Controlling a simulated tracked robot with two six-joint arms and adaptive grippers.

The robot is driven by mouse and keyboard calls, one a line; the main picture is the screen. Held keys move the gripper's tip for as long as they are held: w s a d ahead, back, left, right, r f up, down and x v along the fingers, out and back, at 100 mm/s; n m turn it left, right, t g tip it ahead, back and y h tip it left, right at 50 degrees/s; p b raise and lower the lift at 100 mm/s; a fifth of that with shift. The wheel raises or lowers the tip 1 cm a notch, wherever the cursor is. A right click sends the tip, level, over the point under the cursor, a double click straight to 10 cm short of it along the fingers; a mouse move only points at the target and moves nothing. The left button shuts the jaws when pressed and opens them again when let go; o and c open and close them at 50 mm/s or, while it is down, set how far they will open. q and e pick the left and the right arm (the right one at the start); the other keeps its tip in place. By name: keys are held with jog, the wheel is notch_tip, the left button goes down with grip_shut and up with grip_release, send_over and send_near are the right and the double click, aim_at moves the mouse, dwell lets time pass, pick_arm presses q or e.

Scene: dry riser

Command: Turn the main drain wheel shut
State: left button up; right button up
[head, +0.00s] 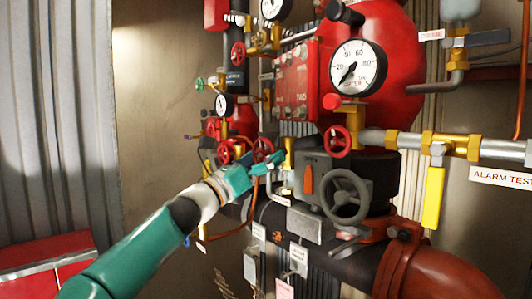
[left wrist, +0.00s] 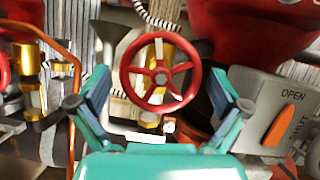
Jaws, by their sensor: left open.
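A red spoked handwheel (left wrist: 160,77) faces me in the left wrist view, with a brass fitting behind it. No label shows that it is the main drain wheel. My left gripper (left wrist: 160,106) is open, one finger on each side of the wheel's lower part, with gaps to the rim. In the head view my left gripper (head: 268,164) reaches in from the left, close by a small red wheel (head: 263,147) that seems to be the same one. How far it is in depth from the wheel I cannot tell. My right gripper is not in view.
A grey box with an orange pointer (head: 309,182), marked OPEN and SHUT, stands to the right. A grey handwheel (head: 345,196) and another red wheel (head: 337,141) are near it. Pipes and a gauge (head: 357,68) crowd the area. The left wall side is clearer.

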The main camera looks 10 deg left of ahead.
pick_arm(q)
jog(key=shift+a, duration=0.1)
jog(key=shift+c, duration=0.2)
jog(key=c, duration=1)
jog(key=shift+m+g+h, duration=0.4)
jog(key=shift+m, duration=0.7)
jog(key=shift+c, duration=0.2)
jog(key=m+g+h, duration=0.1)
jog(key=m, duration=0.2)
jog(key=m+g+h, duration=0.1)
jog(key=m, duration=0.2)
jog(key=shift+a+r, duration=0.1)
jog(key=shift+a, duration=0.05)
jog(key=o, duration=1.1)
jog(key=shift+h, duration=0.3)
jog(key=shift+a, duration=0.1)
